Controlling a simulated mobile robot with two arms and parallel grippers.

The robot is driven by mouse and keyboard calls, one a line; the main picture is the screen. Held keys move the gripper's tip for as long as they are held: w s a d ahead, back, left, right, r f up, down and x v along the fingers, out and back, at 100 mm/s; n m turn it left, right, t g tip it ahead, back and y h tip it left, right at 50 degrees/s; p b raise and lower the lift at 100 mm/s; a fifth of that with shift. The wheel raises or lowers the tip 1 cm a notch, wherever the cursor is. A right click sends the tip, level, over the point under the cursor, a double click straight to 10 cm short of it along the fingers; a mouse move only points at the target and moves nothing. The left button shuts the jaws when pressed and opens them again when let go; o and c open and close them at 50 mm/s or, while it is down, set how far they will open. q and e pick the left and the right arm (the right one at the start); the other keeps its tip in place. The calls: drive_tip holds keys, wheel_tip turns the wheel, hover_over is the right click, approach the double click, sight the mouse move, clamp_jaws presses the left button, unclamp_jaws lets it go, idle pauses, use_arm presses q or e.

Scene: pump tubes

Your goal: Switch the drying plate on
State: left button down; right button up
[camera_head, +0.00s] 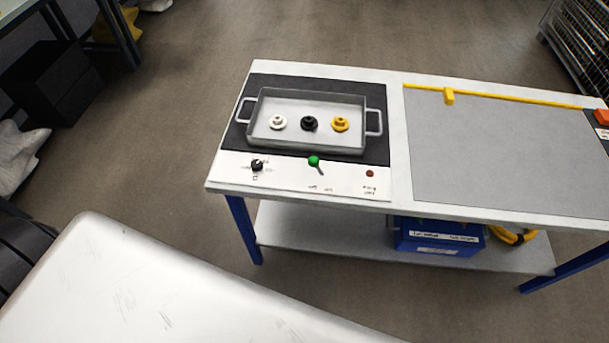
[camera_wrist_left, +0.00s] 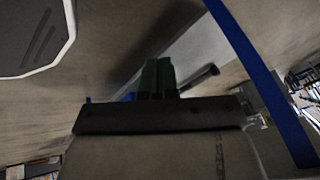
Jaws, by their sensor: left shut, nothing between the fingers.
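The drying plate (camera_head: 240,138) is a dark panel on the left part of the white table, with a grey two-handled tray (camera_head: 262,140) on it. In the tray sit a white part (camera_head: 277,123), a black part (camera_head: 310,124) and a yellow part (camera_head: 340,124). On the white front strip are a black knob (camera_head: 257,165), a green-tipped lever (camera_head: 314,161) and a small dark reddish-brown lamp (camera_head: 370,174). My left gripper (camera_wrist_left: 158,77) shows in the left wrist view, shut and empty, away from the controls. My right gripper is not in view.
The table's right part has a bare grey mat (camera_head: 500,140) with a yellow bar (camera_head: 490,95) along its back. A blue box (camera_head: 438,240) stands on the lower shelf (camera_head: 320,238). In the left wrist view a blue leg (camera_wrist_left: 262,80) rises right of the gripper.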

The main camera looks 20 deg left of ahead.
sight(316, 167)
use_arm(q)
drive_tip(key=w+a+r+m+t+h+b, duration=0.1)
drive_tip(key=w+r+m+t+b, duration=0.5)
drive_tip(key=w+r, duration=0.65)
drive_tip(key=w+d+r+m+t+h+b, duration=0.1)
drive_tip(key=w+d+r+m+t+h, duration=0.1)
drive_tip(key=r, duration=0.6)
drive_tip(key=w+d+r+m+t+h+b, duration=0.1)
drive_tip(key=w+d+r+m+t+h, duration=0.1)
drive_tip(key=r+m, duration=0.5)
wheel_tip(316, 167, up, 2)
drive_tip(key=shift+w+d+r+m+h, duration=0.2)
drive_tip(key=shift+w+d+m+h, duration=0.15)
drive_tip(key=shift+w+d, duration=0.5)
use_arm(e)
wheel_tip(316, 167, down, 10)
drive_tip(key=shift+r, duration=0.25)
use_arm(q)
drive_tip(key=x, duration=0.4)
drive_tip(key=r+x, duration=0.1)
drive_tip(key=x, duration=0.8)
drive_tip(key=shift+w+d+r+p, duration=0.2)
drive_tip(key=shift+w+d+p, duration=0.1)
drive_tip(key=shift+w, duration=0.1)
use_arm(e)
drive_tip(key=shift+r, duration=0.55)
